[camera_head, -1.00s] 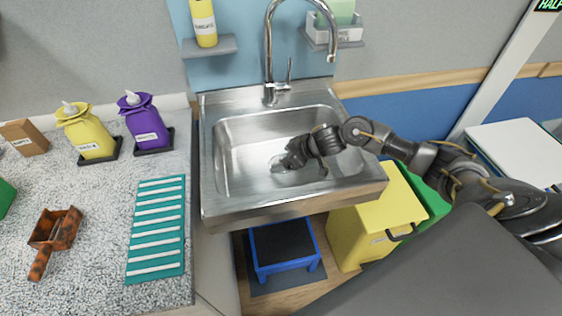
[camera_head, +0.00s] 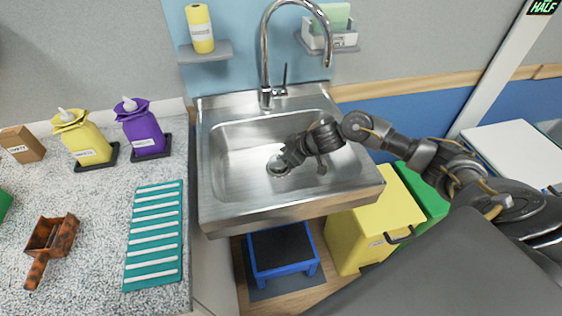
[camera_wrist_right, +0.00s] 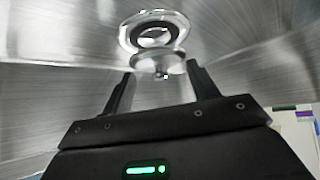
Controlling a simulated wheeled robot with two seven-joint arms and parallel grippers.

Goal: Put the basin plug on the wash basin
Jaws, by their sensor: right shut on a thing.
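The steel wash basin (camera_head: 232,183) is in the middle of the head view, with a tall curved tap at its back. My right gripper (camera_head: 283,163) reaches into the bowl from the right, low over the drain. In the right wrist view the gripper (camera_wrist_right: 160,78) is shut on the shiny metal basin plug (camera_wrist_right: 159,62), held between its fingertips. The round drain ring (camera_wrist_right: 153,33) shows just beyond the plug, dark in its middle. Plug and ring overlap in this view, so I cannot tell whether they touch. My left gripper is out of view.
A speckled counter (camera_head: 95,210) on the left holds yellow and purple dispensers, a teal ribbed mat (camera_head: 155,235) and a rusty scoop (camera_head: 48,243). The tap (camera_head: 265,70) rises behind the bowl. A blue stool (camera_head: 280,250) and yellow bin (camera_head: 375,225) stand below.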

